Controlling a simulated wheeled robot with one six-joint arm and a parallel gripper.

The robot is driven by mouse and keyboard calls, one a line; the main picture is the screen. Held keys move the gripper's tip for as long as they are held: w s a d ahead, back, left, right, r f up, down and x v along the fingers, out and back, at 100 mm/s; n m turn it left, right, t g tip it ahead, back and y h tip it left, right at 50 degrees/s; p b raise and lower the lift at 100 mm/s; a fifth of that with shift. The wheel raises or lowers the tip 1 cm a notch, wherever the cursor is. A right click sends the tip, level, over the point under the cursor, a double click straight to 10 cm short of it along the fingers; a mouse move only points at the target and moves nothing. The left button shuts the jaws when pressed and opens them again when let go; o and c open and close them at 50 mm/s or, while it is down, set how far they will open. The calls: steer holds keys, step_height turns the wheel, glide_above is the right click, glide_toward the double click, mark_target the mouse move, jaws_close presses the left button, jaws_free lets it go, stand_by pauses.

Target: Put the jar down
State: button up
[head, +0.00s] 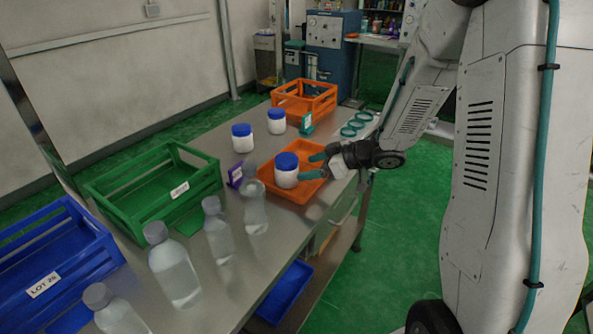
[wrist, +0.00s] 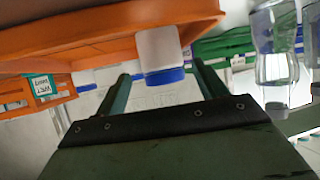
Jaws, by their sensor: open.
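A white jar with a blue lid (head: 287,178) stands upright in the shallow orange tray (head: 268,188) on the steel table. My gripper (head: 312,166) is open, to the right of this jar at about its height. In the wrist view, which looks upside down, the jar (wrist: 160,50) shows between and just beyond the tips of my two spread fingers (wrist: 163,78). I see a gap on each side of it. The orange tray (wrist: 75,50) fills the upper left of that view.
Two similar jars (head: 242,138) (head: 276,121) stand behind the tray. Several clear bottles (head: 219,232) stand at the front left. A green crate (head: 110,185), a blue crate (head: 60,262) and an orange crate (head: 318,106) line the table. A purple sign (head: 235,176) stands beside the tray; teal rings (head: 349,131) lie behind.

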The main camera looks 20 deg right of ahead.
steer(key=v, duration=0.3)
steer(key=shift+s+d+r, duration=0.1)
steer(key=shift+s+d, duration=0.05)
steer(key=shift+d, duration=0.05)
steer(key=d+r+m+t+h, duration=0.2)
steer(key=d+r+m+h, duration=0.25)
steer(key=r+h, duration=0.5)
steer(key=s+d+r+m+g+h, duration=0.1)
steer(key=s+d+r+m+h, duration=0.1)
steer(key=s+r+h, duration=0.3)
steer(key=s+a+m+g+y, duration=0.1)
steer(key=s+a+g, duration=0.3)
steer(key=s, duration=0.9)
steer(key=s+a+m+g+y, duration=0.2)
steer(key=s+a+g+y, duration=0.2)
steer(key=s, duration=0.9)
steer(key=a, duration=0.3)
steer(key=shift+f, duration=0.25)
steer(key=shift+y, duration=0.25)
